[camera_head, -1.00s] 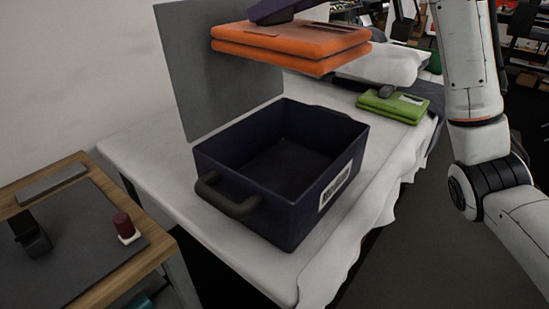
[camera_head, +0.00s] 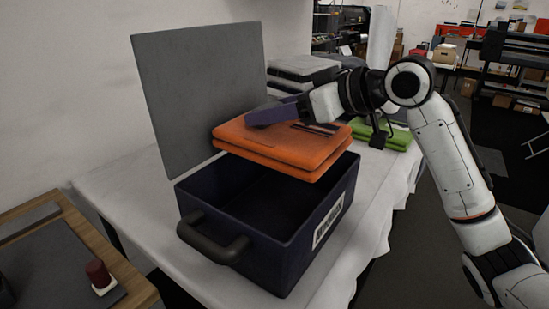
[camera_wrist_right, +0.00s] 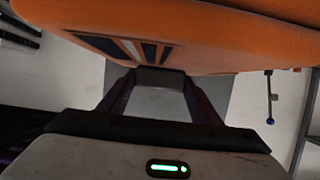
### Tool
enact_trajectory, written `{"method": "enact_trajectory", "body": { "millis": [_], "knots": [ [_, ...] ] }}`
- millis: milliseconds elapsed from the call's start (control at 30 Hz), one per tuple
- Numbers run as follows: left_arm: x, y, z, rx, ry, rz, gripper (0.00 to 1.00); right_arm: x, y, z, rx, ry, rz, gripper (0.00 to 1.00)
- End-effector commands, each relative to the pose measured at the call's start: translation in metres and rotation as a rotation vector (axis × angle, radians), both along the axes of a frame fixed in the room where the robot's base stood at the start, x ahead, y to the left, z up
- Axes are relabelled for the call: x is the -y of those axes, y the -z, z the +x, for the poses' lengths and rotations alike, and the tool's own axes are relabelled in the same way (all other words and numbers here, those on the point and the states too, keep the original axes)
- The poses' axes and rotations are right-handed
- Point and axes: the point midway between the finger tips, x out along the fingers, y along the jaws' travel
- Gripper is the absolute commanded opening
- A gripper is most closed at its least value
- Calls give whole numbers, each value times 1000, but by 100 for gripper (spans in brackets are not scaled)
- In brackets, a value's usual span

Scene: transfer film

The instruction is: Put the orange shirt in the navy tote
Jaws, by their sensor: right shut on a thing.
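The folded orange shirt (camera_head: 270,146) is held over the far part of the open navy tote (camera_head: 285,245). My right gripper (camera_head: 275,113) is shut on the shirt at its far side; its fingertips are partly hidden. In the right wrist view the orange shirt (camera_wrist_right: 220,30) fills the top, with a striped patch, above my right gripper (camera_wrist_right: 160,80). The tote's inside looks empty where it shows; its far part is hidden beneath the shirt. My left gripper is not in view.
A grey upright panel (camera_head: 195,95) stands behind the tote. A folded green garment (camera_head: 380,134) and a grey stack (camera_head: 303,68) lie farther back on the white-covered table (camera_head: 120,192). A wooden-edged side table (camera_head: 75,245) with a dark red item (camera_head: 97,273) stands at left.

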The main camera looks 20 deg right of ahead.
Motion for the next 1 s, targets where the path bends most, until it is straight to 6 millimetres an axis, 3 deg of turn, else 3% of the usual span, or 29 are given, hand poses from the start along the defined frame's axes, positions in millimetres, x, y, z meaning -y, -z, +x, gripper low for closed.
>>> {"method": "enact_trajectory", "body": {
  "millis": [33,200,467,633,1000],
  "knots": [
    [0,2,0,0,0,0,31,0,17,-1,-6,0,1,32],
    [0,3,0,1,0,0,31,0,48,-1,-1,-1,1,32],
    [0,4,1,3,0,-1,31,0,68,0,-1,-1,1,32],
    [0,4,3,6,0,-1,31,0,93,0,-3,0,2,32],
    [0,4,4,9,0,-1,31,0,99,0,1,0,1,32]
  ]
}}
